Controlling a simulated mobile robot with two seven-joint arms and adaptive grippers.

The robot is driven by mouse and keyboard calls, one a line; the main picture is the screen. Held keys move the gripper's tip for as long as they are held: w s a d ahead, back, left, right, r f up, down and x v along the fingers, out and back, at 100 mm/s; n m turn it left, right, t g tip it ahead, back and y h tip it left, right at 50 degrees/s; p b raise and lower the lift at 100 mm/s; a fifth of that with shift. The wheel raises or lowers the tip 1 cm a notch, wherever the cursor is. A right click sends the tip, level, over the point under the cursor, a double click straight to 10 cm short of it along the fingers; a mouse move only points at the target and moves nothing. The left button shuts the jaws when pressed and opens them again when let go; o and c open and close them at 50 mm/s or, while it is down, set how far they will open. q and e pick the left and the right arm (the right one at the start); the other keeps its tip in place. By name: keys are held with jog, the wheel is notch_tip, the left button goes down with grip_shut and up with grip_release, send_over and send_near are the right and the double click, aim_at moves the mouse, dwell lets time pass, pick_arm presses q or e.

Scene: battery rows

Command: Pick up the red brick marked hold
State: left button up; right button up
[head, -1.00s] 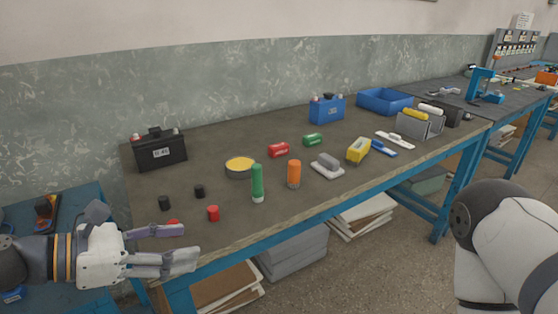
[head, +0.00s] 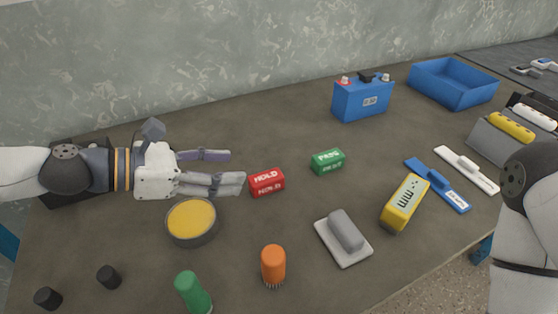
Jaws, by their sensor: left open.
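The red brick marked HOLD (head: 267,182) lies on the workbench in the middle of the head view. My left gripper (head: 230,170) comes in from the left and is open, with its fingers pointing right at the brick. Its fingertips are just left of the brick, and no grip on it shows. A green brick marked PASS (head: 327,161) lies to the right of the red one. My right arm shows at the right edge, but its gripper is out of view.
Near the gripper is a round yellow tin (head: 191,221). In front stand an orange brush (head: 273,265), a green cylinder (head: 192,293) and a grey-handled float (head: 344,236). A yellow meter (head: 404,203), blue battery (head: 362,98) and blue bin (head: 453,83) are further right. Bench (head: 270,130) behind the bricks is clear.

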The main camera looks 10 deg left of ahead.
aim_at(274, 174)
pick_arm(q)
jog(key=d+f, duration=0.1)
jog(key=d+f+b, duration=0.1)
jog(key=d, duration=0.1)
jog(key=shift+w+f, duration=0.4)
jog(key=x, duration=0.6)
jog(key=shift+w+d+r, duration=0.25)
jog(key=shift+w+d, duration=0.05)
jog(key=shift+w, duration=0.1)
grip_shut()
pick_arm(e)
jog(key=shift+g, duration=0.5)
jog(key=s+f, duration=0.2)
jog(key=s, duration=0.1)
jog(key=shift+s+f, duration=0.2)
jog(key=shift+f, duration=0.15)
